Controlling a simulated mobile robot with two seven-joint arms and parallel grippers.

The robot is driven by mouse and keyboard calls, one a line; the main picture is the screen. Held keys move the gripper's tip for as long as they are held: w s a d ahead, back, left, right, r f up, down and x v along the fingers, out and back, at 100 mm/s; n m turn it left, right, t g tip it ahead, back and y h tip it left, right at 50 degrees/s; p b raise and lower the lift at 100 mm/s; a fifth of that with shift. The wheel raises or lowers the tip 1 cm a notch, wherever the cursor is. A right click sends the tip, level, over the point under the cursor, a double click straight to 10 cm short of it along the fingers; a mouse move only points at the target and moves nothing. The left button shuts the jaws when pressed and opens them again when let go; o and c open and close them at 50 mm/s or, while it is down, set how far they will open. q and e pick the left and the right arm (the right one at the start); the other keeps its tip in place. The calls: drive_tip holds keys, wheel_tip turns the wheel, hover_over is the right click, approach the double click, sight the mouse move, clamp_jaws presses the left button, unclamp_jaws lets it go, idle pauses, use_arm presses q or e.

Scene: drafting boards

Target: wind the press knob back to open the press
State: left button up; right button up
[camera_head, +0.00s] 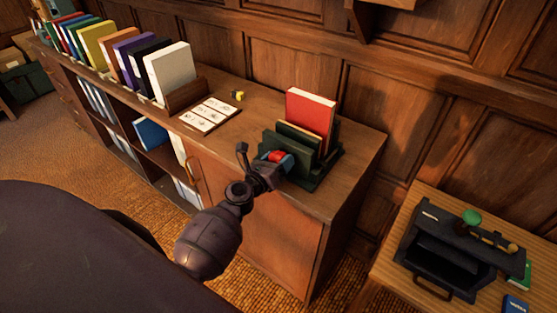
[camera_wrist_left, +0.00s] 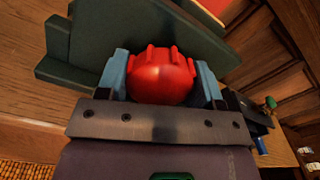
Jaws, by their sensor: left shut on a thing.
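The press (camera_head: 318,158) stands at the right end of the wooden cabinet top. It has dark green upright plates with a red book (camera_head: 310,108) and a thinner tan-edged item between them. Its red knob (camera_head: 277,156) is on the near face. My left gripper (camera_head: 271,162) is at the knob, with its blue fingers on either side of it. The left wrist view shows the lobed red knob (camera_wrist_left: 162,75) between the two fingers, in front of a green plate (camera_wrist_left: 140,30). The gripper is shut on the knob. My right gripper is out of view.
A row of books (camera_head: 170,70) with a wooden bookend stands on the cabinet's left part. A card with pictures (camera_head: 210,114) and a small yellow-and-black item (camera_head: 238,95) lie between. A side table at right holds a black device (camera_head: 450,250) with a green knob.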

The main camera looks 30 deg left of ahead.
use_arm(q)
drive_tip(key=n, duration=1)
drive_tip(key=shift+n, duration=0.4)
drive_tip(key=shift+n, duration=1)
drive_tip(key=o, duration=0.9)
